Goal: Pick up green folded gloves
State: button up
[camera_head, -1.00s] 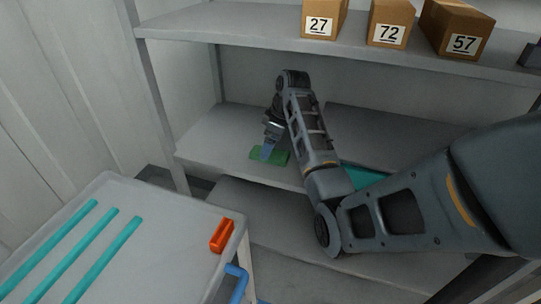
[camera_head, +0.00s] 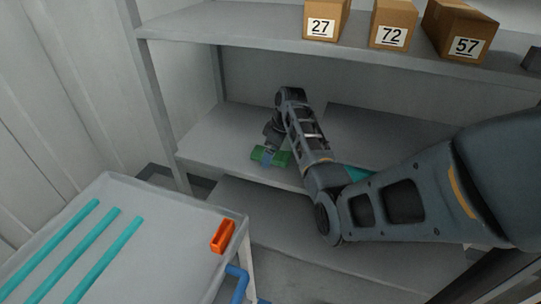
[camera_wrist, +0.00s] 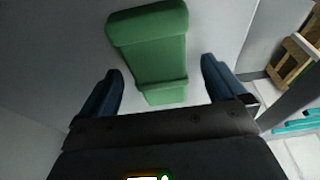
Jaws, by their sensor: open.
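The green folded gloves (camera_head: 271,155) lie flat on the middle shelf near its left front part. In the wrist view the green folded gloves (camera_wrist: 156,52) show as a long folded bundle with a band across the lower part. My gripper (camera_head: 268,158) is down at the gloves in the head view. In the wrist view my gripper (camera_wrist: 165,88) is open, with one blue finger on each side of the gloves and a gap between each finger and the green cloth. The lower end of the bundle reaches down between the fingers, near the palm.
The middle shelf (camera_head: 205,140) is otherwise bare around the gloves. Boxes marked 27 (camera_head: 322,20), 72 (camera_head: 392,24) and 57 (camera_head: 460,30) stand on the shelf above. A grey cart (camera_head: 150,250) at left carries teal strips (camera_head: 105,255) and an orange item (camera_head: 223,236).

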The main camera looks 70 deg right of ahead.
jog(key=shift+c, duration=0.4)
jog(key=c, duration=1.1)
jog(key=shift+o, duration=0.2)
jog(key=shift+r, duration=0.1)
